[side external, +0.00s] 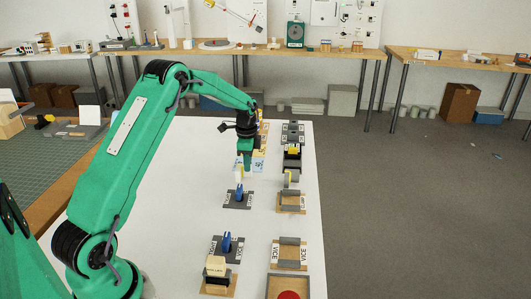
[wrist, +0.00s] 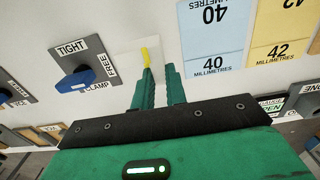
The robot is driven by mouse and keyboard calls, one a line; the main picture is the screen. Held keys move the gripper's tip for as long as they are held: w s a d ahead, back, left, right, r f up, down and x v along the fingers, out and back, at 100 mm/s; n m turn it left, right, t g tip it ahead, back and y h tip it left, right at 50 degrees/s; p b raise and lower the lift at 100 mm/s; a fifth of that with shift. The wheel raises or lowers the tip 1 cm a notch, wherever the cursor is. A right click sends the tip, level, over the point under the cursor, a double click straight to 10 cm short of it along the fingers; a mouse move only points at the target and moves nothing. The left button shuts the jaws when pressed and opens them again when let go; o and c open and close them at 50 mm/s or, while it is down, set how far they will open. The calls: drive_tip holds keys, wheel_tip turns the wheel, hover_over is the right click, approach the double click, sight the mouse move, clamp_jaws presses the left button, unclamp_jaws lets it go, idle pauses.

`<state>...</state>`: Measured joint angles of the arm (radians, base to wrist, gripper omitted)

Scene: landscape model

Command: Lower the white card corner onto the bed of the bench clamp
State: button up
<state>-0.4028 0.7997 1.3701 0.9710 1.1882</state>
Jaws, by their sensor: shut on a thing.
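My gripper (side external: 244,170) hangs above the white table, left of the row of devices, in the side view. Its green fingers (wrist: 158,82) are shut on the white card corner (wrist: 151,50), which has a yellow strip along it. The card also shows as a small pale patch (side external: 238,175) under the fingers. A device that looks like the bench clamp (side external: 291,203), with a wooden base and grey upper part, stands to the right, apart from my gripper. Its bed is not clear. The clamp's lever plate (wrist: 75,75), marked TIGHT and FREE, has a blue handle.
Blue (wrist: 213,35) and yellow (wrist: 280,40) millimetre cards lie beside my gripper. A vice (side external: 290,254) stands nearer the camera, with another blue-lever plate (side external: 227,249) to its left. A dark device (side external: 292,135) stands beyond the clamp. White table is bare on the left.

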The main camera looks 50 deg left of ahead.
drive_tip(key=shift+r, duration=2.4)
drive_tip(key=shift+r, duration=0.1)
drive_tip(key=shift+r, duration=0.2)
wheel_tip(320, 180, up, 5)
drive_tip(key=w+d, duration=0.2)
drive_tip(key=d, duration=0.7)
drive_tip(key=w+d, duration=0.2)
drive_tip(key=d, duration=0.7)
drive_tip(key=shift+d+f, duration=0.2)
drive_tip(key=shift+f, duration=1.45)
drive_tip(key=shift+d+f, duration=0.2)
drive_tip(key=shift+f, duration=1.45)
drive_tip(key=shift+f, duration=0.25)
drive_tip(key=shift+f, duration=1.6)
